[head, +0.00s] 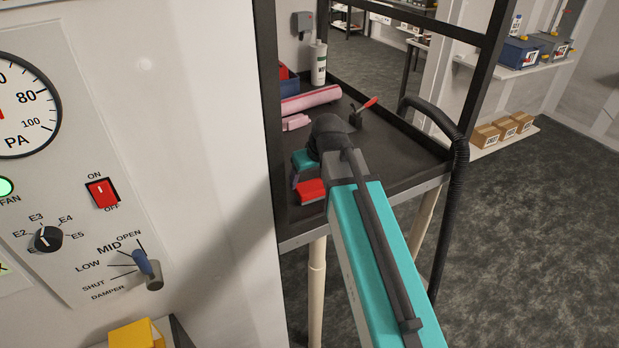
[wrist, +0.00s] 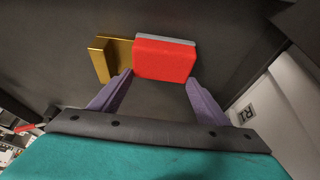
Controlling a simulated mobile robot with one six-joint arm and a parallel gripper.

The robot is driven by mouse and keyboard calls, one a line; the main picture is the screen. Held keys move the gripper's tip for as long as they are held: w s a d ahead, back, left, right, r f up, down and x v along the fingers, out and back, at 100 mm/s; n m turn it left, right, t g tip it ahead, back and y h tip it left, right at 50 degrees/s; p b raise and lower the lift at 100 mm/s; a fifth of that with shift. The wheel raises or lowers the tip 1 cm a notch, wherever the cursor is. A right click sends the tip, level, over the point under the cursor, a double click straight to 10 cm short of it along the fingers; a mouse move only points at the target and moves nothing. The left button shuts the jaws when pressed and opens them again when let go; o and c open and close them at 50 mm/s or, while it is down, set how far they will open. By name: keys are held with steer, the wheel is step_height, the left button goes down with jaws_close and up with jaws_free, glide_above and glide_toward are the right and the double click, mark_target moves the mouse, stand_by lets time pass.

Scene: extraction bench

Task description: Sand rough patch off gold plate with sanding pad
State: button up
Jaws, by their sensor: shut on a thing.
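The sanding pad, a red block with a grey layer along one edge (wrist: 164,60), is between the purple fingers of my gripper (wrist: 160,88) in the wrist view. My gripper is shut on it. The gold plate (wrist: 104,60) lies beside and partly behind the pad, its left part showing with a raised edge. I cannot tell whether pad and plate touch. No rough patch shows; part of the plate is hidden by the pad. In the head view the red pad (head: 311,191) is low at the near left of the dark bench, and my arm hides the plate.
The dark bench top (head: 400,150) has a raised rim and black frame posts. A pink roll (head: 312,100), a small pink block (head: 296,122), a white bottle (head: 318,62) and a red-handled tool (head: 362,112) stand farther back. A white control panel cabinet (head: 190,120) is close on the left.

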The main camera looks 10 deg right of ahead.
mark_target(317, 179)
steer(key=shift+d, duration=0.2)
steer(key=shift+w+d+f, duration=0.1)
steer(key=shift+w+d, duration=0.1)
steer(key=shift+d, duration=0.45)
steer(key=shift+w+d, duration=0.15)
steer(key=shift+d, duration=0.5)
step_height(317, 179, up, 9)
steer(key=p, duration=0.5)
steer(key=shift+p, duration=0.3)
stand_by(0.5)
stand_by(0.5)
